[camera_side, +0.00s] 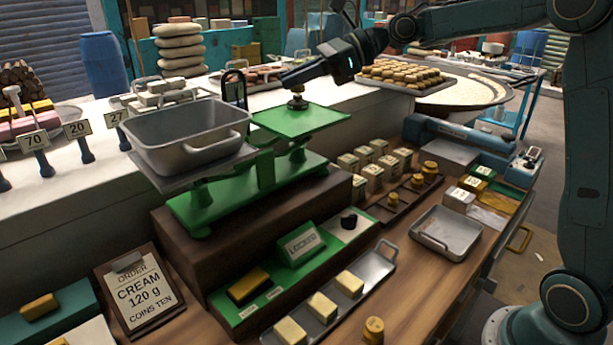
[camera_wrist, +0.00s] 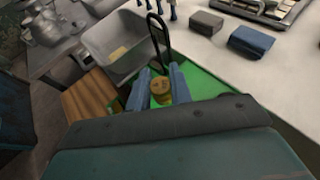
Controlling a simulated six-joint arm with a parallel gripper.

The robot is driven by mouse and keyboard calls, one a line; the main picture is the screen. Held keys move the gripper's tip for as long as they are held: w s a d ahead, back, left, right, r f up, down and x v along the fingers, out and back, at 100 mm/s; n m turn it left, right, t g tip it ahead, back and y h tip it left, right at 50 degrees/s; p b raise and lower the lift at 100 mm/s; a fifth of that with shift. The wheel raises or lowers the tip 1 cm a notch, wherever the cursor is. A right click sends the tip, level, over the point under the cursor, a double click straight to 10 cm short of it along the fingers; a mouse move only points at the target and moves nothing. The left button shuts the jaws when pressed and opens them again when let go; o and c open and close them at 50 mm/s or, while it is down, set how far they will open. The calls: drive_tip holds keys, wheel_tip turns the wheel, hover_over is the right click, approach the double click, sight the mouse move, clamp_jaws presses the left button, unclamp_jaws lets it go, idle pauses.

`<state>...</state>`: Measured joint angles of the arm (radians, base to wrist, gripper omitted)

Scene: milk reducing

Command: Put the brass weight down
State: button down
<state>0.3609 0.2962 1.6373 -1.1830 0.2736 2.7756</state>
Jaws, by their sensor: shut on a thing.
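The brass weight (camera_wrist: 161,91) sits between the two fingers of my gripper (camera_wrist: 162,84), which is shut on it. In the side view my gripper (camera_side: 297,92) is over the green plate (camera_side: 318,122) of the balance scale, and the weight (camera_side: 297,104) shows as a small dark shape at its tip. The weight is at or just above the plate; I cannot tell whether it touches. The grey pan (camera_side: 187,135) is on the scale's other side, lower in the picture. In the wrist view the pan (camera_wrist: 112,48) holds a small pale yellow piece.
Other brass weights (camera_side: 430,170) stand in a dark tray right of the scale. A metal tray with pale blocks (camera_side: 349,283) lies in front. A black loop (camera_side: 234,86) rises behind the scale, close to my gripper. An order card (camera_side: 138,290) stands front left.

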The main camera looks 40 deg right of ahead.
sight(298, 123)
drive_tip(key=shift+f, duration=1.05)
drive_tip(key=shift+f, duration=0.1)
drive_tip(key=shift+f, duration=1.9)
drive_tip(key=shift+f, duration=0.1)
drive_tip(key=c, duration=1.3)
unclamp_jaws()
drive_tip(key=shift+o, duration=0.2)
drive_tip(key=shift+d, duration=0.1)
drive_tip(key=v, duration=1.2)
